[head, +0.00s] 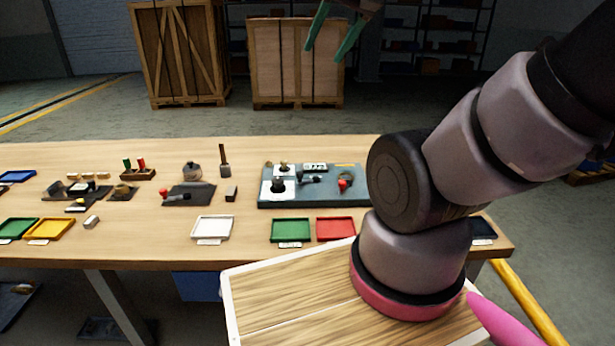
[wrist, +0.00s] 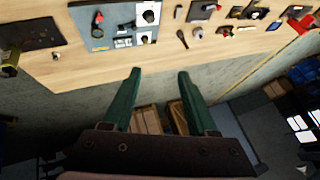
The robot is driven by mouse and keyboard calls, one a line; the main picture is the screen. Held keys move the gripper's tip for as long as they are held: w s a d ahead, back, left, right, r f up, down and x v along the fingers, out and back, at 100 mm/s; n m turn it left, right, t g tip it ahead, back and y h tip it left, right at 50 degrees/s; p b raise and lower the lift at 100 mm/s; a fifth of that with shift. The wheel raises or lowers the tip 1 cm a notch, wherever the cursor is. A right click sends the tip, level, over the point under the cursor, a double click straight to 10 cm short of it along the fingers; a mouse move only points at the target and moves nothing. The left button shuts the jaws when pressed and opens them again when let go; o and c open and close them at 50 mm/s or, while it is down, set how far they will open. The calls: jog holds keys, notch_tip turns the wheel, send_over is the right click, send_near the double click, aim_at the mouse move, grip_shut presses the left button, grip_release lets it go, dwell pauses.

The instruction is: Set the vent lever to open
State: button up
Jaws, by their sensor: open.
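A blue-grey panel (head: 320,200) lies on the table, right of its middle. It carries a black round knob (head: 278,186), a small dark lever (head: 309,180) and a red-knobbed part (head: 343,185). A separate dark plate (head: 190,196) to the left bears a lever with a red end (head: 164,193). I cannot tell which lever is the vent lever, and no label is readable. The panel also shows in the wrist view (wrist: 90,41). My gripper (head: 325,52) is open and empty, high above and apart from the table; its green fingers show in the wrist view (wrist: 159,72).
White (head: 212,228), green (head: 291,230) and red (head: 336,229) trays stand along the table's front edge. A dark upright handle (head: 223,160) stands behind the dark plate. Wooden crates (head: 297,62) stand on the floor behind. Air around my gripper is clear.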

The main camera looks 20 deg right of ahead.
jog(key=w+d+f+m+g+h, duration=0.1)
jog(key=w+f+m+g, duration=0.1)
jog(key=w+f, duration=0.35)
jog(key=w+f+m+g, duration=0.2)
jog(key=w+f, duration=0.1)
jog(key=w, duration=0.5)
jog(key=m+g+h, duration=0.1)
jog(key=m+g, duration=0.2)
jog(key=m, duration=0.2)
send_near(300, 172)
notch_tip(300, 172, down, 8)
jog(key=shift+s+a+f, duration=0.1)
jog(key=shift+f, duration=0.1)
grip_shut()
